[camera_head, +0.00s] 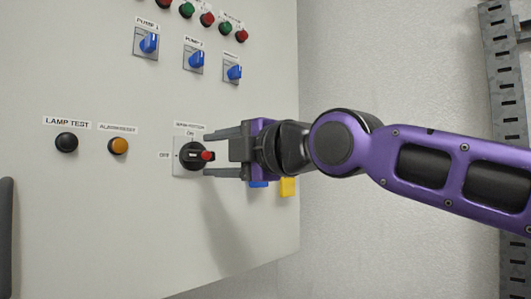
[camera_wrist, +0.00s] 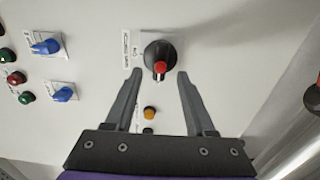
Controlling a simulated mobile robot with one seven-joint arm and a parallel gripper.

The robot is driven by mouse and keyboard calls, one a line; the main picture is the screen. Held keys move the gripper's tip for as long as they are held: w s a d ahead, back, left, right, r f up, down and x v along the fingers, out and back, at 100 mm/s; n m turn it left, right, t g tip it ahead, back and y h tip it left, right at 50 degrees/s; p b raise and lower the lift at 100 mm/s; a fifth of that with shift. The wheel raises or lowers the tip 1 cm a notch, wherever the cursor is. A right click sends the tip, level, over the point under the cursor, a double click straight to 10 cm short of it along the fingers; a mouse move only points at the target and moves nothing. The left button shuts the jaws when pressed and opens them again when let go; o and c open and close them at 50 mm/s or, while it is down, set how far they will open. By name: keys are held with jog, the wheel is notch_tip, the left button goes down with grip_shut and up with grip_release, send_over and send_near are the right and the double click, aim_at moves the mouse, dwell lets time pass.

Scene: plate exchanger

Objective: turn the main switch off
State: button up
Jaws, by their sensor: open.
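The main switch (camera_head: 192,155) is a black rotary knob with a red handle on a grey plate, low on the panel. Labels "ON" above it and "OFF" to its left show in the head view. In the wrist view the main switch (camera_wrist: 159,58) is just beyond the fingertips, roughly centred between them. My gripper (camera_head: 207,154) comes from the right, its two fingers one above the other and apart, with the red handle between or just ahead of the tips. In the wrist view my gripper (camera_wrist: 160,74) is open and empty. Contact with the knob cannot be told.
A black lamp test button (camera_head: 66,142) and an orange button (camera_head: 118,146) sit left of the switch. Blue pump selectors (camera_head: 149,43) and red and green lamps are above. Blue and yellow parts (camera_head: 287,187) show behind my gripper. The panel's right edge is close by.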

jog(key=b+v, duration=0.1)
jog(key=v, duration=1.3)
jog(key=shift+s, duration=0.1)
jog(key=d+f+m+h+b, duration=0.1)
jog(key=d+f+m+h, duration=0.5)
jog(key=f, duration=0.4)
jog(key=d+f+m+h, duration=0.3)
jog(key=d+f+m, duration=0.1)
jog(key=f+m, duration=0.55)
jog(key=s+d+f+m+g+h, duration=0.1)
jog(key=s+f+m+g+h, duration=0.1)
jog(key=f+m, duration=0.4)
jog(key=s+d+f+m+g+h+p, duration=0.1)
jog(key=s+f+m+g, duration=0.3)
jog(key=f, duration=1.1)
jog(key=shift+d+m+h, duration=0.8)
jog(key=shift+m+h, duration=0.1)
jog(key=shift+m, duration=0.35)
